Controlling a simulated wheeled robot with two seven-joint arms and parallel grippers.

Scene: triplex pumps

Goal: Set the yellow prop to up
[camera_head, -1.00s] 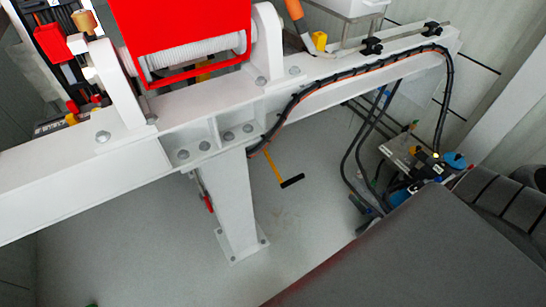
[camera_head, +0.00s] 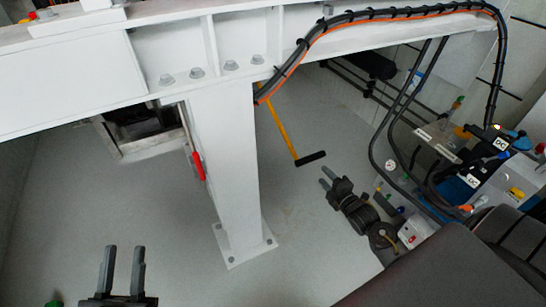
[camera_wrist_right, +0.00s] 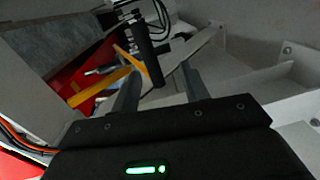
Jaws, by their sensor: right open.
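The yellow prop (camera_head: 282,127) is a thin yellow rod with a black grip (camera_head: 311,158) at its lower end. It hangs slanted below the white beam, right of the white post. My right gripper (camera_head: 325,176) is open and empty, a little below and right of the black grip. In the right wrist view, the yellow rod (camera_wrist_right: 103,87) and black grip (camera_wrist_right: 146,52) show ahead of the open fingers (camera_wrist_right: 160,78), the grip appearing between them. Contact is not visible. My left gripper (camera_head: 123,250) is open and empty at the lower left, far from the prop.
The white beam (camera_head: 70,85) crosses above, with black and orange cables (camera_head: 345,25) along it. The white post (camera_head: 225,165) with a red handle (camera_head: 198,166) stands between my grippers. Hoses and a valve unit (camera_head: 440,140) are at the right. The floor below is clear.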

